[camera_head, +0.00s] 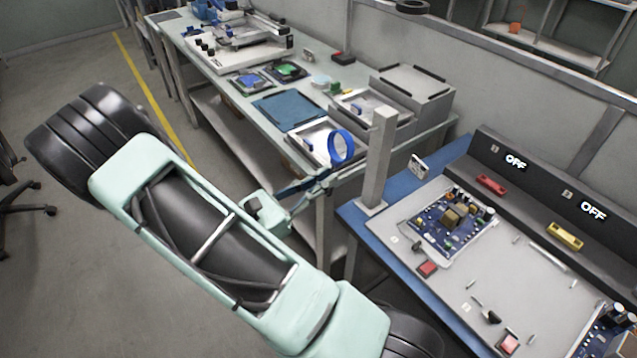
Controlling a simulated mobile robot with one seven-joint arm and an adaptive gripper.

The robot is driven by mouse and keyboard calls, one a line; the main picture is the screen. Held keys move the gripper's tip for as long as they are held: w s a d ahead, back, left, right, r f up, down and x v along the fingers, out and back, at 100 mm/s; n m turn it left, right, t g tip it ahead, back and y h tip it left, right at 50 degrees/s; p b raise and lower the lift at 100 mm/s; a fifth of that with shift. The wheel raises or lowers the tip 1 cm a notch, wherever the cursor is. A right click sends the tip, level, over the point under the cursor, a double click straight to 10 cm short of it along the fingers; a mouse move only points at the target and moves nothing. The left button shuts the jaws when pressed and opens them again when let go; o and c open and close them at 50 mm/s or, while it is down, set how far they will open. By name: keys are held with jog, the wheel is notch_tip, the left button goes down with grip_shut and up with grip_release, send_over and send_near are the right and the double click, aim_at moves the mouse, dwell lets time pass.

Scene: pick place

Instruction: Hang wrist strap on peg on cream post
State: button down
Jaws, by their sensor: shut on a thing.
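The blue wrist strap (331,143) is a loop standing up from the tip of my gripper (325,176). My gripper is shut on its lower edge, though the fingertips are small and hard to make out. The cream post (379,165) stands upright on the near workbench's left corner, just right of the strap. In the picture a small gap shows between the loop and the post; I cannot tell their difference in depth. I cannot make out a peg on the post. My arm reaches in from the lower right, bending at the left.
The near workbench (362,226) carries a circuit board (451,222), red buttons and a dark console (520,182) with two "OFF" displays. A small card (418,166) is right of the post. Behind, a long bench (222,75) holds trays and equipment. Open floor lies left.

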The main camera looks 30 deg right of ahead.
jog(key=w+d+f+b, duration=0.1)
jog(key=d, duration=0.6)
jog(key=shift+d+f+b, duration=0.35)
jog(key=shift+f+b, duration=0.05)
dwell(0.4)
dwell(0.6)
jog(key=c, duration=1.9)
grip_release()
